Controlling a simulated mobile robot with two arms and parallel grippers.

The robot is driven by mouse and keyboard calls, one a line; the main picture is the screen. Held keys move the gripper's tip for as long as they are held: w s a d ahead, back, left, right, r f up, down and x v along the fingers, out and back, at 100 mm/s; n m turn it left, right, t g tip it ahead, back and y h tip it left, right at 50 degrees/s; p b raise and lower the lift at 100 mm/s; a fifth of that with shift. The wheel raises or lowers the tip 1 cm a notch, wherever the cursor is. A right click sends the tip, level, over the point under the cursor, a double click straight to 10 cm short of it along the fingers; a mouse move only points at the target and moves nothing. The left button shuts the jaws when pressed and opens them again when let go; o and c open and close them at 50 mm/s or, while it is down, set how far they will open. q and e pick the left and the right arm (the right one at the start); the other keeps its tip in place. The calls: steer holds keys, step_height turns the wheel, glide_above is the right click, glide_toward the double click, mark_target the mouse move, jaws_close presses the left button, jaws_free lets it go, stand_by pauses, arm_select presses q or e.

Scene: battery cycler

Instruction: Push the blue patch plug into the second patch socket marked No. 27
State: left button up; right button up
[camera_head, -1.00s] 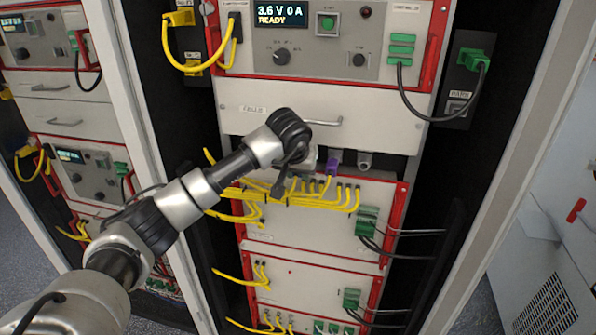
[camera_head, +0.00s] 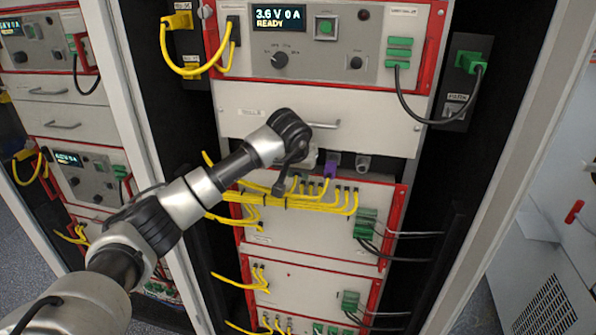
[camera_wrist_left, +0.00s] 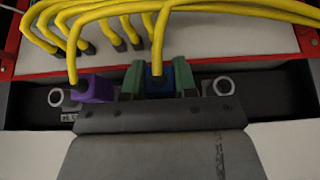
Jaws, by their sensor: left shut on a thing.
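In the left wrist view my left gripper (camera_wrist_left: 158,82) is shut on the blue patch plug (camera_wrist_left: 157,72), its two green fingertips on either side. A yellow cable runs from the plug. The plug is at the dark strip below the drawer; I cannot tell how deep it sits. A purple plug (camera_wrist_left: 92,88) is beside the gripper, and also shows in the head view (camera_head: 333,164). Round metal sockets show on the strip, one beyond the purple plug (camera_wrist_left: 55,97) and one on the other side (camera_wrist_left: 222,86). The No. 27 marking is not readable. In the head view my wrist hides the blue plug.
Several yellow cables (camera_head: 285,202) run bundled across the red-edged panel below. A drawer (camera_head: 240,125) with a handle is above the strip, under a unit with a lit display (camera_head: 280,17). Green connectors (camera_head: 366,223) with black cables are at the right.

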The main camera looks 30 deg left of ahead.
arm_select(q)
steer(key=shift+w, duration=0.25)
steer(key=o, duration=0.8)
